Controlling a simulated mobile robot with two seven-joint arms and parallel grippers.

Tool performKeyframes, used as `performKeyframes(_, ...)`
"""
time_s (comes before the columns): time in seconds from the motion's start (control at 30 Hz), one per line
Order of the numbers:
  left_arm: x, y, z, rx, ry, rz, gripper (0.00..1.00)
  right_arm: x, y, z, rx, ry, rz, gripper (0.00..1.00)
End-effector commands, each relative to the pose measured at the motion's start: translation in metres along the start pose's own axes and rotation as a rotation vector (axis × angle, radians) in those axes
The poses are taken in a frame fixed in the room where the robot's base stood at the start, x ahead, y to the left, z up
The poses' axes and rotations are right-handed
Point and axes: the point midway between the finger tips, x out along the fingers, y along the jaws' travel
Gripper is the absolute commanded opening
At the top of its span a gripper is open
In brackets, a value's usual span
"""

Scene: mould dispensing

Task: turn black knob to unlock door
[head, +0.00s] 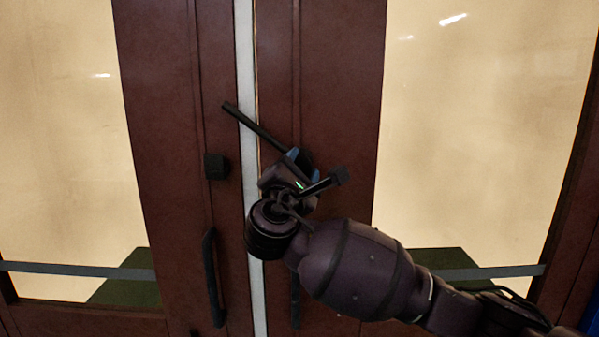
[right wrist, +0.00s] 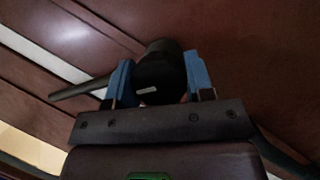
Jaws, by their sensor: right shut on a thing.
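The black knob (right wrist: 160,72) is a round cylinder on the right door leaf, seen end-on in the right wrist view. My right gripper (head: 304,164) is shut on it, with one blue fingertip on each side. In the head view the gripper mostly hides the knob. A thin black bar (head: 252,126) runs from the knob up and left across the gap between the leaves. It also shows in the right wrist view (right wrist: 78,88). A black square block (head: 215,166) sits on the left leaf, below the bar's free end and apart from it. My left gripper is out of view.
The door has two red-brown leaves, the left leaf (head: 180,120) and the right leaf (head: 340,90), with a pale strip between them. A black pull handle (head: 213,278) is on the left leaf. Another handle (head: 296,303) is partly behind my arm. Large pale panes flank both.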

Motion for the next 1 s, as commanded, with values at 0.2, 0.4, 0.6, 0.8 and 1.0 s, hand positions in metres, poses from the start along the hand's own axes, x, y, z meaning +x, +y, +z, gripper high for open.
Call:
performKeyframes(0.2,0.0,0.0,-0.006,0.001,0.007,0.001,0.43,-0.001,0.0,-0.001,0.193,-0.002,-0.082,0.05)
performKeyframes(0.4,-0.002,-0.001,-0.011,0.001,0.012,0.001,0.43,-0.001,0.001,-0.001,0.369,-0.008,-0.153,0.05)
performKeyframes(0.6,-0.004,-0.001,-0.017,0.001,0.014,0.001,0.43,0.0,0.001,-0.001,0.536,-0.014,-0.222,0.05)
performKeyframes(0.8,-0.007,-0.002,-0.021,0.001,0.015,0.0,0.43,0.0,0.001,-0.001,0.676,-0.02,-0.279,0.05)
performKeyframes(1.0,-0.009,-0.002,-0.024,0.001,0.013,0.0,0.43,0.0,0.001,0.0,0.775,-0.023,-0.318,0.05)
